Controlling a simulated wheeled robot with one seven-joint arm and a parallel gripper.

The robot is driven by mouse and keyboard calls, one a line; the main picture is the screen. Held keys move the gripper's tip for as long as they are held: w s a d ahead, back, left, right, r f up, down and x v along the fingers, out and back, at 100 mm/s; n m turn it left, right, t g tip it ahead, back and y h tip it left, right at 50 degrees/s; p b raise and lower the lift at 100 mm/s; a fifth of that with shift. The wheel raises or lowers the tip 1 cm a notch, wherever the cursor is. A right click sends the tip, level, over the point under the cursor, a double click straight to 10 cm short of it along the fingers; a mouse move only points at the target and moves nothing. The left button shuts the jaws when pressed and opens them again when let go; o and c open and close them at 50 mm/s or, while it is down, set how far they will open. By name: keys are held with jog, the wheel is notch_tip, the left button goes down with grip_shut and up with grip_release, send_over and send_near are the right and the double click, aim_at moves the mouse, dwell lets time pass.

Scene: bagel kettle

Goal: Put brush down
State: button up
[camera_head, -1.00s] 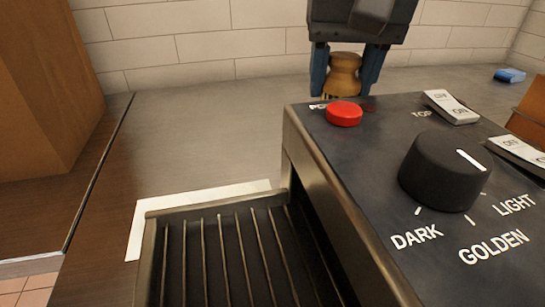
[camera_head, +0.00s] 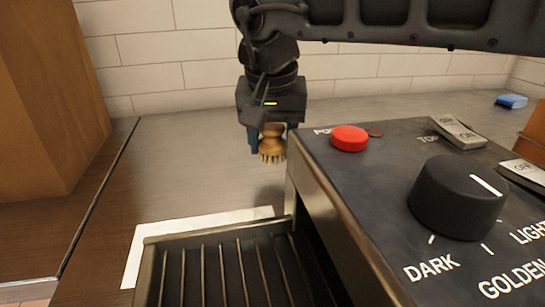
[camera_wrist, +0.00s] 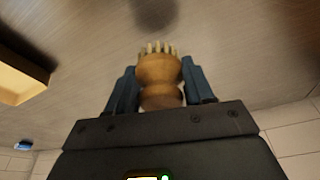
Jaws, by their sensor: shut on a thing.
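The brush (camera_head: 272,145) has a round wooden handle and pale bristles that point down. My gripper (camera_head: 270,140) is shut on its handle, one blue finger on each side. In the head view it hangs above the counter, left of the toaster's back corner, with a faint shadow below it on the counter. The wrist view also shows the brush (camera_wrist: 160,80) between the two fingers (camera_wrist: 160,88), its bristles pointing away from my gripper. The bristles look clear of the counter surface.
The dark toaster (camera_head: 390,170) with a red button (camera_head: 349,138) and a large knob (camera_head: 458,197) fills the right. Its ribbed tray (camera_head: 225,270) is in front. The counter (camera_head: 190,160) left of the toaster is clear. A blue item (camera_head: 511,101) lies far right.

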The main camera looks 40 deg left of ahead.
aim_at(272, 158)
jog(key=shift+f, duration=1.75)
jog(key=shift+f, duration=0.1)
jog(key=o, duration=1)
jog(key=shift+c, duration=0.2)
jog(key=v, duration=1.2)
